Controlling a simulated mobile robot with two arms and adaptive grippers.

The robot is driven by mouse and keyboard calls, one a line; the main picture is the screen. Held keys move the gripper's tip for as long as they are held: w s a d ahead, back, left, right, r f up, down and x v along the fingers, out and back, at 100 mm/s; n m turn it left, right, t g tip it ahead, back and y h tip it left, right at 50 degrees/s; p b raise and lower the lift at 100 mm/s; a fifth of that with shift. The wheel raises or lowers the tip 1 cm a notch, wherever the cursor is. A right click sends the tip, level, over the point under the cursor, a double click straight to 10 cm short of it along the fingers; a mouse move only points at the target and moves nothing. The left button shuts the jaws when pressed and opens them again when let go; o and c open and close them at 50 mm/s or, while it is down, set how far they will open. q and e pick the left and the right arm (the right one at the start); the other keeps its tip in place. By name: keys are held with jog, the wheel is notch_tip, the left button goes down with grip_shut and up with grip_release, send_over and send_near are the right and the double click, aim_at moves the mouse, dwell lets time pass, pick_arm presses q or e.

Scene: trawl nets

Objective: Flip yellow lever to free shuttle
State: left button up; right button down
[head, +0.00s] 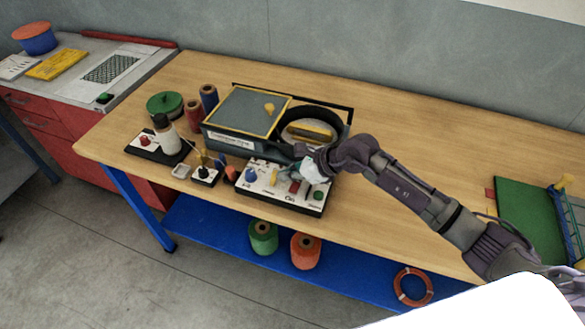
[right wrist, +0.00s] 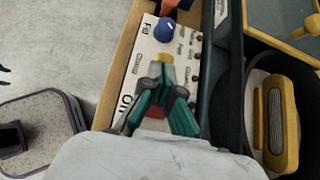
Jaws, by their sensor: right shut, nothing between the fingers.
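The white control panel (head: 283,190) sits at the table's front edge, with a blue knob (head: 251,174) at its left. The yellow lever (head: 273,178) stands up from the panel, right of the knob. In the right wrist view the yellow lever (right wrist: 165,57) shows just past my fingertips; I cannot tell whether they touch it. My right gripper (head: 299,169) is shut and empty, low over the panel. It also shows in the right wrist view (right wrist: 158,72). The yellow shuttle (head: 309,131) lies in the round black housing behind the panel. My left gripper is out of view.
A grey box with a yellow-edged lid (head: 247,111) stands left of the black housing (head: 341,120). Thread spools (head: 193,113) and a white cone (head: 165,133) stand farther left. A green board (head: 527,217) lies at the right. The table between is clear.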

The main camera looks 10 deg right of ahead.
jog(key=shift+w+a+r+h+p, duration=0.3)
jog(key=shift+r+h+p, duration=0.15)
jog(key=shift+r+h, duration=0.1)
jog(key=shift+w+a+f+g+h+p, duration=0.1)
jog(key=shift+w+g+h+p, duration=0.2)
jog(key=shift+g, duration=0.2)
jog(key=shift+f, duration=0.5)
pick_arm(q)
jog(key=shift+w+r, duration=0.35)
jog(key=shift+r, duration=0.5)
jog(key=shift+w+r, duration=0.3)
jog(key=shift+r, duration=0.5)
pick_arm(e)
jog(key=shift+s+r, duration=0.1)
jog(key=shift+r, duration=0.85)
